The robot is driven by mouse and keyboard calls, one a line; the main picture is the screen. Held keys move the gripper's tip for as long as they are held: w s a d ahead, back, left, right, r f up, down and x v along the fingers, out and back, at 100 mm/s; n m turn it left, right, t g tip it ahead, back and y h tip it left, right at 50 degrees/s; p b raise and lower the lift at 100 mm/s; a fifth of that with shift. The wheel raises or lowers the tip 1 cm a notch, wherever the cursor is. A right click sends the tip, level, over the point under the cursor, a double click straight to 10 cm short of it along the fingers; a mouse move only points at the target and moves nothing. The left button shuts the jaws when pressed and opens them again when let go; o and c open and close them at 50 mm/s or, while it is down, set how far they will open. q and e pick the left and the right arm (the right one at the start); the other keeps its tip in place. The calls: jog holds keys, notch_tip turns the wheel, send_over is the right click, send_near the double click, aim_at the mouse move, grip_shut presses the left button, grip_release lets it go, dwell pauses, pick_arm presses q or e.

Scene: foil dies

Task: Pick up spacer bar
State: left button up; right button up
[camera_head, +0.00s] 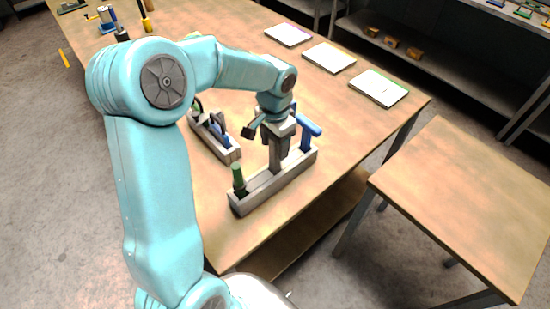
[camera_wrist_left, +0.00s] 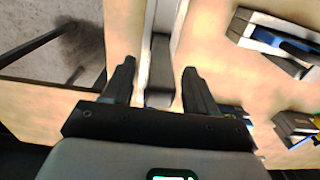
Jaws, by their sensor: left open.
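A long grey rack (camera_head: 262,192) stands near the table's front edge. A grey upright bar (camera_head: 275,157), which looks like the spacer bar, stands in its middle. My left gripper (camera_head: 271,129) is over the bar's top, pointing down, open. In the left wrist view the dark grey bar (camera_wrist_left: 160,72) lies between the two open fingers (camera_wrist_left: 159,68), with a gap on each side. The bar's lower end is hidden in the rack. My right gripper is not in view.
The rack also holds a green-handled piece (camera_head: 238,178) at its left end and a blue-handled tool (camera_head: 307,131) at its right. A second rack (camera_head: 227,150) with tools is behind it. Three white-topped pads (camera_head: 328,58) lie further back. A bare side table (camera_head: 470,200) stands to the right.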

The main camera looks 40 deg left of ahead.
pick_arm(q)
jog(key=shift+f, duration=0.4)
grip_shut()
jog(key=shift+w+r, duration=0.1)
